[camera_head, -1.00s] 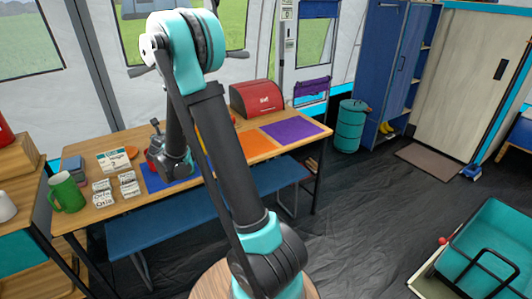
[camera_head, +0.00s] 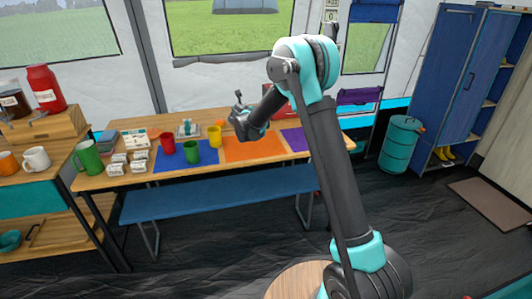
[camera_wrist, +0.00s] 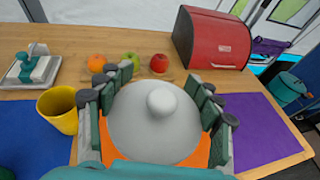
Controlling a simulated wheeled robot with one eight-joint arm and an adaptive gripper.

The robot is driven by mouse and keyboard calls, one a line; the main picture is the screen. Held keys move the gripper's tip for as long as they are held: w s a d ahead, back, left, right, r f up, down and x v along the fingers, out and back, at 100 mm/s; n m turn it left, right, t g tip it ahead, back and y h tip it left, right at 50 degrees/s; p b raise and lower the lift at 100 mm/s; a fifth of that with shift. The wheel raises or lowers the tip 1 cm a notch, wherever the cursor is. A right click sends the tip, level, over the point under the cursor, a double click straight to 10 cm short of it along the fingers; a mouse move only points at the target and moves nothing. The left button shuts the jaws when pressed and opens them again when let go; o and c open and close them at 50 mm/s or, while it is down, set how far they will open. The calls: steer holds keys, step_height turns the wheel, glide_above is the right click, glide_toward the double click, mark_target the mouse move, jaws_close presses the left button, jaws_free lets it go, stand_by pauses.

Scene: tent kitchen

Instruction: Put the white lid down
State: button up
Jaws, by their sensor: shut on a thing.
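The white lid (camera_wrist: 150,128) is a pale dome with a round knob on top. It fills the middle of the wrist view, with the fingers of my gripper (camera_wrist: 160,97) closed on both sides of it. The lid is above the orange mat (camera_wrist: 199,153), whose edges show around it. I cannot tell whether it touches the mat or what is under it. In the head view my gripper (camera_head: 240,121) is over the table by the orange mat (camera_head: 254,149), and the lid is hidden there.
A yellow cup (camera_wrist: 61,110) stands just left of my fingers. Fruit, including a red apple (camera_wrist: 159,63), lies behind the lid. A red bread box (camera_wrist: 212,40) stands at the back. The purple mat (camera_wrist: 262,130) at right is bare. A red cup (camera_head: 167,144) and green cup (camera_head: 191,151) stand at left.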

mark_target(248, 148)
step_height(248, 148, down, 20)
steer(key=shift+d+r, duration=0.1)
steer(key=shift+d, duration=0.05)
stand_by(0.4)
steer(key=shift+f, duration=0.6)
steer(key=o, duration=0.9)
